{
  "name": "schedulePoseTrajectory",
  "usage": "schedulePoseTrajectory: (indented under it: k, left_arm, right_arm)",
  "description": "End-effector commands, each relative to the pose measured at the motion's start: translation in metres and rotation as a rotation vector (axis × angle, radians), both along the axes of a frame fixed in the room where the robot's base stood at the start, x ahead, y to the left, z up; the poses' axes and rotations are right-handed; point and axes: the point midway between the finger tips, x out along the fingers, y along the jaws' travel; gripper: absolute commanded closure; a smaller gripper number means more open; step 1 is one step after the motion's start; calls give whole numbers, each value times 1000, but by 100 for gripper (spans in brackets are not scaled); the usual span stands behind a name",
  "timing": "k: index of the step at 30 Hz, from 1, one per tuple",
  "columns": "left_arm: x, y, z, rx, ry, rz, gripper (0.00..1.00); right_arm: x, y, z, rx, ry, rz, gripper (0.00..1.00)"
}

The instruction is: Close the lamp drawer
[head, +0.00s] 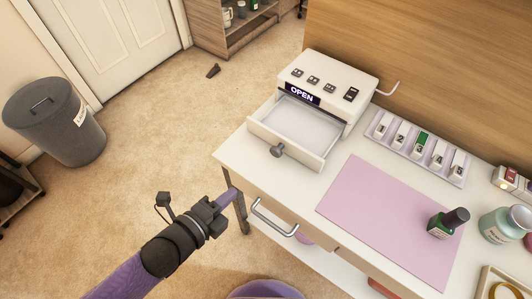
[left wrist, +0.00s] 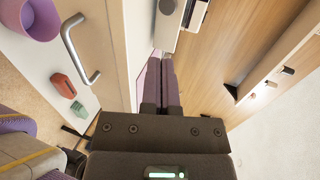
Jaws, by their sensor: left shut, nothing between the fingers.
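The lamp box (head: 335,82) is a white unit with an "OPEN" sign, at the back left of the desk. Its drawer (head: 300,130) is pulled out toward the front left and looks empty inside. A round grey knob (head: 277,150) sits on the drawer front. My left gripper (head: 232,196) is shut and empty, in front of the desk's left edge, apart from the knob and nearer the camera. In the left wrist view its purple fingers (left wrist: 164,85) are together, and a grey knob (left wrist: 167,6) shows at the top edge. My right gripper is not in view.
The desk's metal drawer handle (head: 274,218) is close to the right of my left gripper; it also shows in the left wrist view (left wrist: 80,48). A pink mat (head: 385,215), a dark green bottle (head: 447,223) and a switch tray (head: 420,146) occupy the desktop. A bin (head: 55,120) stands far left.

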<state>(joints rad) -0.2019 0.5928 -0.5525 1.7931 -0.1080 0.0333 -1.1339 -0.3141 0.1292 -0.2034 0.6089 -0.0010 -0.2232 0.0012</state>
Motion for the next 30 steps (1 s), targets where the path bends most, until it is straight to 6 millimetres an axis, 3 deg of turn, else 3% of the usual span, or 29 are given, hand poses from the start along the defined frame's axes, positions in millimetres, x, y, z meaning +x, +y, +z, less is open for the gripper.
schedulePoseTrajectory:
  k: [5,15,21,30]
  left_arm:
    - [15,-10,-10,-2,1,3,100]
    - [73,-52,-35,-3,4,5,100]
    - [99,-71,-35,-3,6,5,100]
    - [110,-79,-32,-2,6,6,100]
  right_arm:
    - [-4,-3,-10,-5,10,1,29]
    - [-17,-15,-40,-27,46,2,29]
    - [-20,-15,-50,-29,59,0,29]
    - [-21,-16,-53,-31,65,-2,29]
